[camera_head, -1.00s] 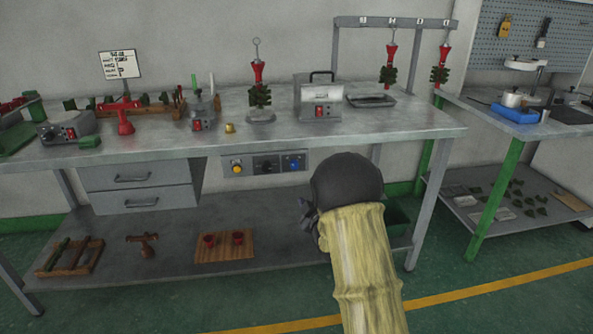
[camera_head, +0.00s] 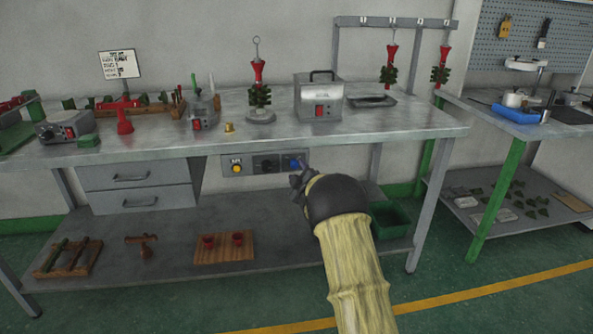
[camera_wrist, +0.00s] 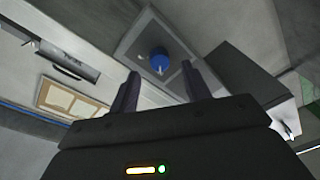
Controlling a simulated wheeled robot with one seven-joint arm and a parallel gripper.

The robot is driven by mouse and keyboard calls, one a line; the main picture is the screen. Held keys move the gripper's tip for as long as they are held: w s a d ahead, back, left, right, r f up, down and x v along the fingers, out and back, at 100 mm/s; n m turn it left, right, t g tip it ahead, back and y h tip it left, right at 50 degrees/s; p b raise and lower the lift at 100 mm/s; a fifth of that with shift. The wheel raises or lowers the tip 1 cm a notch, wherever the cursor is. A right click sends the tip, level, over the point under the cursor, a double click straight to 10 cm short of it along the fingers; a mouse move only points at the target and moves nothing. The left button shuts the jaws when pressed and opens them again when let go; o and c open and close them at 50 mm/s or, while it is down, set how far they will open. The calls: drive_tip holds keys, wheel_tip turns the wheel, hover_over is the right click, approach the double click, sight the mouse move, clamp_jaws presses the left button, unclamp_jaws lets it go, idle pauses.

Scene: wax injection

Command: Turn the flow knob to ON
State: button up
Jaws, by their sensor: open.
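A grey control panel (camera_head: 222,165) is fixed under the front edge of the workbench. It carries a yellow button (camera_head: 237,169), a dark knob (camera_head: 266,166) in the middle and a blue knob (camera_head: 294,163) at the right. The labels are too small to read, so I cannot tell which is the flow knob. My gripper (camera_head: 301,176) is open and empty, just below and right of the blue knob. In the wrist view, the blue knob (camera_wrist: 158,60) appears between the fingertips of my gripper (camera_wrist: 160,75), beyond them. A pale mark shows on its face. I see no contact.
The workbench top (camera_head: 390,130) is just above the panel. Drawers (camera_head: 135,187) hang left of it. A lower shelf (camera_head: 170,240) holds a wooden board with red cups (camera_head: 223,247) and a green bin (camera_head: 390,222). Open space lies in front of the panel.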

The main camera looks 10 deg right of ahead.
sight(295, 166)
drive_tip(key=shift+w+a, duration=0.1)
drive_tip(key=shift+w, duration=1.45)
drive_tip(key=c, duration=1)
